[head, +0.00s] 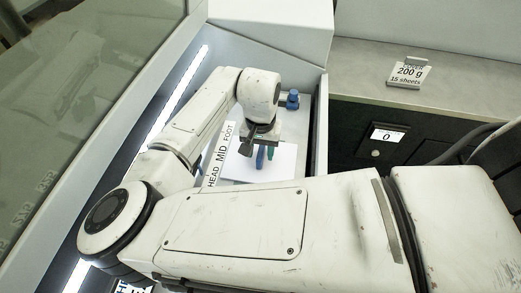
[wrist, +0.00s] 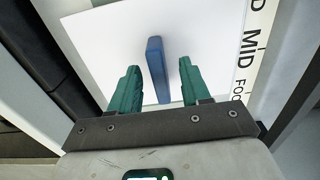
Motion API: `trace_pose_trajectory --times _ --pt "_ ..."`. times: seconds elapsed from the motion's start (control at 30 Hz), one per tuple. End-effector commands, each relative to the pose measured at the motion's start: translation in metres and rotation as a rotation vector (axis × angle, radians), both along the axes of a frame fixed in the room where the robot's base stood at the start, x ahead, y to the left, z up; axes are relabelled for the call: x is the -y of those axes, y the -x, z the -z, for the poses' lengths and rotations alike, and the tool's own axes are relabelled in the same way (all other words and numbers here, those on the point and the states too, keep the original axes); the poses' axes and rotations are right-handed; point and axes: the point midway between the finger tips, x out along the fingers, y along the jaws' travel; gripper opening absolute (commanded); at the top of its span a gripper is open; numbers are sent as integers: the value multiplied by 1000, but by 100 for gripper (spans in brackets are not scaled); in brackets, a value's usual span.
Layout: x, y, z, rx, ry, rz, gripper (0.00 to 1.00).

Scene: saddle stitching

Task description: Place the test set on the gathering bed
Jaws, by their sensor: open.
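A white sheet set (head: 284,168) lies flat on the light gathering bed (head: 304,128), beside the HEAD MID FOOT strip. It fills much of the wrist view (wrist: 98,42). A blue upright tab (wrist: 157,70) stands over the sheets; whether it is fixed to them I cannot tell. My gripper (head: 265,155) is low over the sheets, pointing down. In the wrist view its green fingers (wrist: 160,68) are open, one on each side of the blue tab, with a gap on both sides. My arm hides part of the bed in the head view.
The HEAD MID FOOT strip (head: 221,155) runs along the bed's left side. A blue knob-like part (head: 292,100) is at the far end. The bed's right wall (head: 321,130) rises beside it. A "200 g 15 sheets" sign (head: 408,73) stands on the grey counter; a display (head: 387,136) reads 0.

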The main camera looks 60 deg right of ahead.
Motion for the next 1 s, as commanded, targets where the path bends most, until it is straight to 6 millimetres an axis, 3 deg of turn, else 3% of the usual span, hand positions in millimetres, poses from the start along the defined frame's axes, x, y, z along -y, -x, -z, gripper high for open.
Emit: trace_pose_trajectory --times 0.6,1.0 --pt "1 0 -106 1 2 1 47" --pt "0 0 -117 -1 0 0 47"
